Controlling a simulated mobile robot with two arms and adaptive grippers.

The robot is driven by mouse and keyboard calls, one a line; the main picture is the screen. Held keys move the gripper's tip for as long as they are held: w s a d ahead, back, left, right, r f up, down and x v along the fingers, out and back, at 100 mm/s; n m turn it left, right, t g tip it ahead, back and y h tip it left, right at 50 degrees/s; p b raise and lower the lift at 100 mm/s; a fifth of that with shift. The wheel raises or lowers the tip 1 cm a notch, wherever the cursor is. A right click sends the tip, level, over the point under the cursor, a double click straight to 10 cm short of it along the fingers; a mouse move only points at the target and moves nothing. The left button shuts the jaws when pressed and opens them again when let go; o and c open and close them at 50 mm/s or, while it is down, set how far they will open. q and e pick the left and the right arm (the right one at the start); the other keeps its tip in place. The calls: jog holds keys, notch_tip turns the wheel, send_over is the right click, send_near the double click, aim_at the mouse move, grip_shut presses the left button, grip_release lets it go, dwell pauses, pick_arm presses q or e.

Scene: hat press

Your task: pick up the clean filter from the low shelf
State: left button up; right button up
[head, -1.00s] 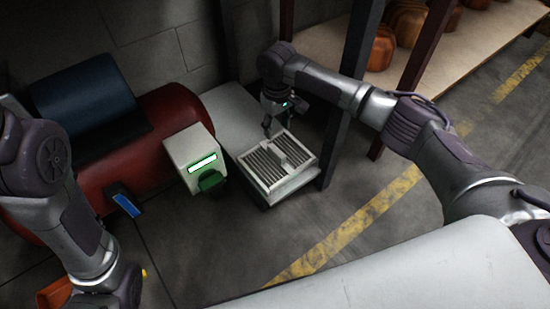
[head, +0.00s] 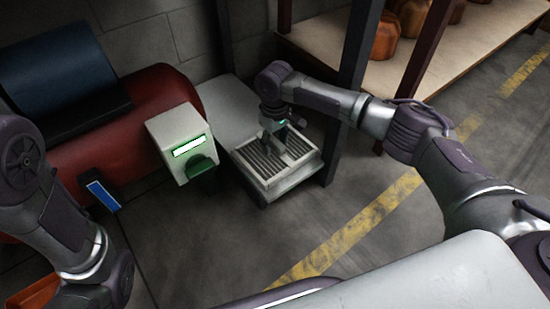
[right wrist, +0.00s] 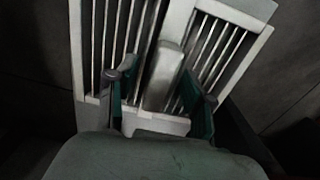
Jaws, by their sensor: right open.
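The clean filter (head: 262,162), a pale square frame with dark slatted openings and a raised middle bar, lies at the front end of the low grey shelf (head: 222,108). In the right wrist view the filter (right wrist: 232,12) fills the upper middle. My right gripper (head: 276,146) is low over the filter. In the right wrist view its open fingers (right wrist: 160,95) stand on either side of the middle bar. Whether they touch the bar cannot be told. My left arm shows at the left, but its gripper is not visible.
A white box with a lit display and green part (head: 178,143) stands just left of the shelf. A red tank (head: 120,140) is behind it. A dark post (head: 352,90) rises close to my right arm. Open floor with a yellow line (head: 345,235) lies in front.

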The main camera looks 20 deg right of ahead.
jog(key=shift+r, duration=0.1)
grip_shut()
dwell(0.4)
